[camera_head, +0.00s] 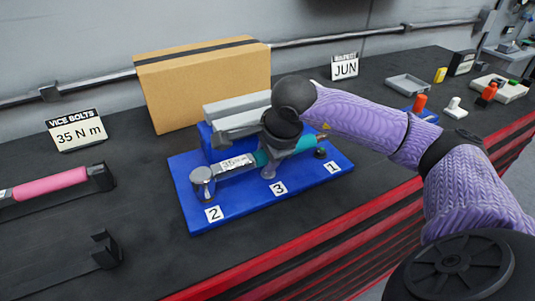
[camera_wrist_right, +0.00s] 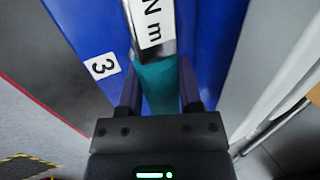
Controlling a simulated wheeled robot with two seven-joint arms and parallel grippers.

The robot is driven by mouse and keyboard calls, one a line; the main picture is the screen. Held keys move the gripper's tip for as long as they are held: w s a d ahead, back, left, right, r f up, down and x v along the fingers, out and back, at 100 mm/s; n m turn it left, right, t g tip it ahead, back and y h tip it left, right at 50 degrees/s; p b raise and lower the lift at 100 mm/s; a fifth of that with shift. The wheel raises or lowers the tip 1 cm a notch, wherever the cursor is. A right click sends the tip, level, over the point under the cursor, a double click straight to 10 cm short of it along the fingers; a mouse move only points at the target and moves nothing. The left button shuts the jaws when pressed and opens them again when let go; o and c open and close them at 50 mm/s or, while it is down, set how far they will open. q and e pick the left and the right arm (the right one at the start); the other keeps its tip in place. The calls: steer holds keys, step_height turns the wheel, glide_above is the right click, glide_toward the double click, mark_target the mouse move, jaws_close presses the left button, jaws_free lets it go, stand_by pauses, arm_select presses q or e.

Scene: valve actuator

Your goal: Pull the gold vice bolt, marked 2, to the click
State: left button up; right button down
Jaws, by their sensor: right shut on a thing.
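A torque wrench with a teal handle (camera_head: 306,143) and a label reading 35 N m lies across the blue vice plate (camera_head: 180,178). Its round metal head (camera_head: 203,184) stands over the spot beside the mark 2 (camera_head: 214,213). The gold bolt is hidden, apparently under this head. My right gripper (camera_head: 279,146) is shut on the teal handle, which also shows between its fingers in the right wrist view (camera_wrist_right: 158,88). The mark 3 (camera_head: 279,188) is near the gripper, and the mark 1 (camera_head: 332,167) is at the right. My left gripper is out of view.
A grey vice and a cardboard box (camera_head: 205,85) stand behind the wrench. A pink-handled tool (camera_head: 50,185) rests in a holder at the left. A sign reads VICE BOLTS 35 N m (camera_head: 80,132).

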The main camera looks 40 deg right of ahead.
steer(key=shift+f, duration=0.25)
steer(key=shift+r, duration=0.15)
steer(key=shift+r+p, duration=0.4)
steer(key=shift+r, duration=0.3)
steer(key=shift+f, duration=0.1)
steer(key=shift+b, duration=0.3)
stand_by(0.7)
steer(key=shift+f+b, duration=0.7)
steer(key=shift+f, duration=0.05)
steer(key=shift+r, duration=0.15)
